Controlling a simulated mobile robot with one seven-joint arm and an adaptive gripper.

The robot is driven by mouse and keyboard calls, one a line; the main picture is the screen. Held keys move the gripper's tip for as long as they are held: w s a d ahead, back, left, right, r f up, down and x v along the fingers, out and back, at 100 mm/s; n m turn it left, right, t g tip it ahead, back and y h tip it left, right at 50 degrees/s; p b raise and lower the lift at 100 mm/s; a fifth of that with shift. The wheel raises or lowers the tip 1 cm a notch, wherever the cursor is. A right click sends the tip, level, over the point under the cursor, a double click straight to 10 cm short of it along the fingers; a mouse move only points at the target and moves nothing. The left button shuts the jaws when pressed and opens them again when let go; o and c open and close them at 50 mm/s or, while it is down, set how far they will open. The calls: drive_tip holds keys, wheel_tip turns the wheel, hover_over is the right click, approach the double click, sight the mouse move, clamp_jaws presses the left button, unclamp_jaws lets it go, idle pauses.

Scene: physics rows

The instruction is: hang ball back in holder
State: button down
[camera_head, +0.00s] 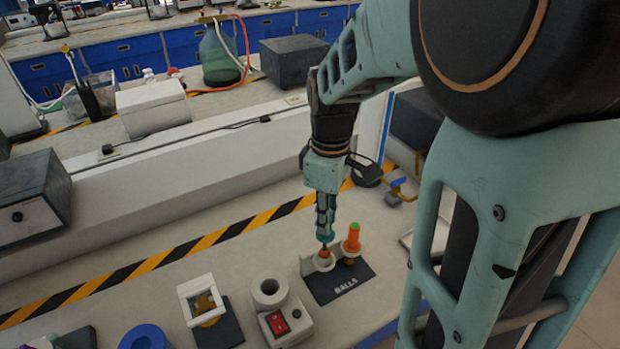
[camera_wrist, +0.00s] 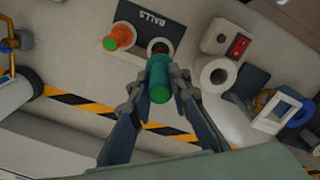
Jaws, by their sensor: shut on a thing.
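My gripper (camera_head: 326,226) points down over the holder and is shut on a ball tool with a teal-green handle end (camera_wrist: 160,90). The holder is a dark plate marked BALLS (camera_head: 342,288) with white ring seats. The held tool is at the left seat (camera_head: 314,265); whether it rests in it or hovers just above I cannot tell. In the wrist view the plate (camera_wrist: 141,21) lies beyond the fingers. A second orange tool with a green top (camera_head: 353,238) stands upright in the right seat.
A white ring-topped device with a red switch (camera_head: 278,322) stands left of the holder. A white frame on a dark base (camera_head: 203,300) and a blue ring (camera_head: 145,337) lie further left. Yellow-black tape (camera_head: 195,245) runs behind, with clear bench before it.

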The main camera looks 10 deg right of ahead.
sight(325, 249)
drive_tip(key=shift+f+b, duration=1.15)
drive_tip(key=shift+f, duration=0.5)
drive_tip(key=shift+f+b, duration=1.1)
drive_tip(key=shift+f, duration=0.35)
drive_tip(key=shift+f+b, duration=1.1)
drive_tip(key=shift+f, duration=0.25)
drive_tip(key=c, duration=1.3)
unclamp_jaws()
drive_tip(key=shift+r, duration=0.1)
